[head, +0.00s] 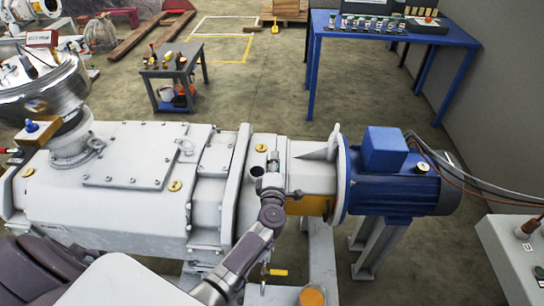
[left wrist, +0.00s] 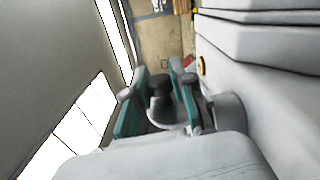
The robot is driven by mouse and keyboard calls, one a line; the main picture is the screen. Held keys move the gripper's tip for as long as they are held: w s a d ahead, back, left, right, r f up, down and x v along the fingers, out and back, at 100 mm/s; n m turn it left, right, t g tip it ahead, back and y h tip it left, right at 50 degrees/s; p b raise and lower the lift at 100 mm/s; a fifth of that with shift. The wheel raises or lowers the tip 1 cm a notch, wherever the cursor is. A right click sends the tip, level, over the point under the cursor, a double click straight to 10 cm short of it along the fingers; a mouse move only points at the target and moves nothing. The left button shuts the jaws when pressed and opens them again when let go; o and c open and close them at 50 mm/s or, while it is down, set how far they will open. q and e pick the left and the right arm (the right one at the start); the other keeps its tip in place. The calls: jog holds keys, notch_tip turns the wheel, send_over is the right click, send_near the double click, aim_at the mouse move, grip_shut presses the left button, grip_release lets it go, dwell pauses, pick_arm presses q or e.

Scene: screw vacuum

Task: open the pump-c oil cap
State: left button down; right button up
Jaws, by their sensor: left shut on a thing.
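The pump (head: 215,205) is a large pale grey casing joined to a blue motor (head: 395,180) at its right. My left gripper (head: 272,182) is at the pump's front, near the middle, at a short upright port. In the left wrist view, its two teal fingers (left wrist: 160,92) stand on both sides of a dark round knob, which I take as the oil cap (left wrist: 160,84), and are shut on it. In the head view the gripper hides most of the cap. I cannot tell whether the cap is still seated. My right gripper is not in view.
Brass-coloured plugs (head: 175,186) dot the casing. A yellow-handled valve (head: 274,272) is below my left arm. A blue table (head: 395,34) with small items, a grey trolley (head: 174,72) and a control box (head: 515,262) stand around.

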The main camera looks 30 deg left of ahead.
pick_arm(q)
jog(key=shift+d+f+m, duration=0.2)
jog(key=shift+d+m, duration=0.05)
jog(key=shift+m, duration=0.25)
jog(key=shift+w, duration=0.1)
jog(key=c, duration=1)
grip_release()
jog(key=v, duration=1.2)
